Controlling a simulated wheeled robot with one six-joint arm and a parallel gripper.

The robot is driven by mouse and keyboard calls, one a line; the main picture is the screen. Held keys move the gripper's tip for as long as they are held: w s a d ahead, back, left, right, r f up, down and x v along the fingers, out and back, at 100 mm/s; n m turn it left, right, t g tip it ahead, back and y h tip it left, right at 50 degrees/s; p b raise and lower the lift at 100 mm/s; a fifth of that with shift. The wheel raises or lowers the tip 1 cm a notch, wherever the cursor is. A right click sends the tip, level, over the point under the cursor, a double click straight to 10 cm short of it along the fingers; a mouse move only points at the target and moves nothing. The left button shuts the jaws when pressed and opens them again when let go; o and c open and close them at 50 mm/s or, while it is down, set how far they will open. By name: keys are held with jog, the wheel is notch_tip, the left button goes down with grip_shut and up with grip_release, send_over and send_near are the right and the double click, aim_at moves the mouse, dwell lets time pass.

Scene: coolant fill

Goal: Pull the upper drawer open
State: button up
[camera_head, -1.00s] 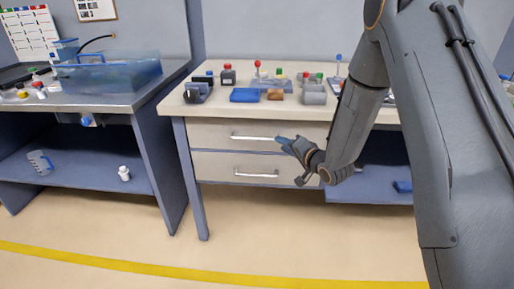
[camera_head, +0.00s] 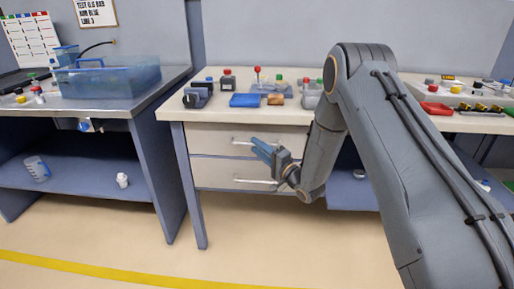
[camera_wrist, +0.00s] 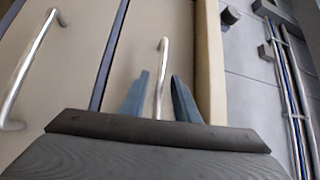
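The upper drawer (camera_head: 215,137) has a pale front with a metal bar handle (camera_head: 242,141). It looks flush with the cabinet. The lower drawer (camera_head: 212,173) below it has a similar handle (camera_head: 252,181). My gripper (camera_head: 262,147) is in front of the upper drawer, near the right end of its handle. In the wrist view, my gripper's blue fingers (camera_wrist: 159,76) are open, one on each side of the upper handle (camera_wrist: 162,62), with visible gaps. I cannot tell how deep the bar sits between them. The lower handle (camera_wrist: 32,62) is at the left there.
The worktop (camera_head: 180,112) above the drawers carries a blue block (camera_head: 244,100) and several small items. A bench with a clear blue tank (camera_head: 110,80) stands at left. An open shelf (camera_head: 345,198) lies right of the drawers. The floor in front is clear.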

jog(key=shift+w+a, duration=0.2)
jog(key=shift+w, duration=0.05)
grip_shut()
